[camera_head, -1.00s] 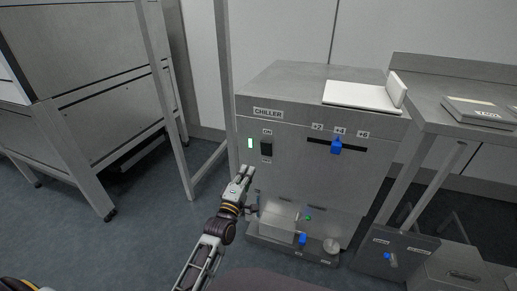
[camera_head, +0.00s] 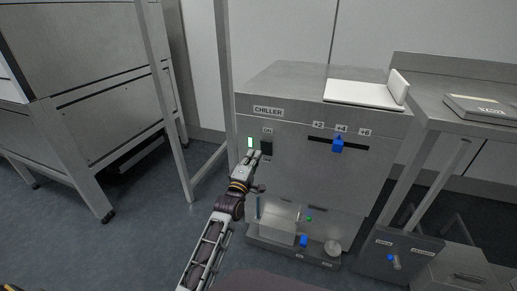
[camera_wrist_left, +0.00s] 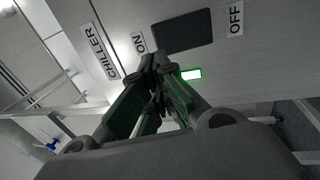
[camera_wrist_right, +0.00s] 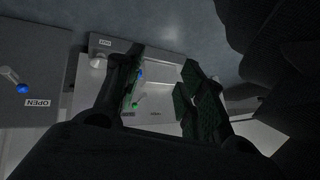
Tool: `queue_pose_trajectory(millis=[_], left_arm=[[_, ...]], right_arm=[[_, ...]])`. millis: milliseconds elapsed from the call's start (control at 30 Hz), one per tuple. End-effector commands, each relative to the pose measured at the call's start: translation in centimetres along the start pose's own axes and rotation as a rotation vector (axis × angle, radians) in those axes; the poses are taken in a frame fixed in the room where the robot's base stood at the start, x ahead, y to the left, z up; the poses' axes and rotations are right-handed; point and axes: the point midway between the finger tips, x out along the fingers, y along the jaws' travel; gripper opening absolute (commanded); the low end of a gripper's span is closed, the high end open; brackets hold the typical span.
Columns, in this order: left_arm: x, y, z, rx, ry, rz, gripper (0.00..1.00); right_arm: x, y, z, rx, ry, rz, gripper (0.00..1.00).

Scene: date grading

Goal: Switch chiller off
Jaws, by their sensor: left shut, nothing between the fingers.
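The chiller (camera_head: 300,165) is a grey metal cabinet with a CHILLER label. Its black rocker switch (camera_head: 266,145) sits between an ON label and an OFF label, beside a lit green lamp (camera_head: 250,142).
A blue slider (camera_head: 338,146) sits at the +4 mark on the chiller's front. A white L-shaped board (camera_head: 360,95) lies on its top. A bench stands at right; a frame post stands left.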

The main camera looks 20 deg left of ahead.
Motion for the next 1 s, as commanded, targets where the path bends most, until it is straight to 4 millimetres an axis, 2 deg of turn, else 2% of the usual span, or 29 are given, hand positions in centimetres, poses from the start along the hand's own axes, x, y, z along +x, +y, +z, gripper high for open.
queue_pose_trajectory(millis=[600, 1000], left_arm=[[4.5, -0.1, 0.0, 0.0, 0.0, 0.0, 0.0], [5.7, 0.0, 0.0, -0.001, 0.0, -0.001, 0.0]], right_arm=[[1.8, 0.2, -0.1, -0.003, 0.035, -0.025, 0.4], [2.2, 0.2, 0.7, -0.001, 0.035, -0.03, 0.4]])
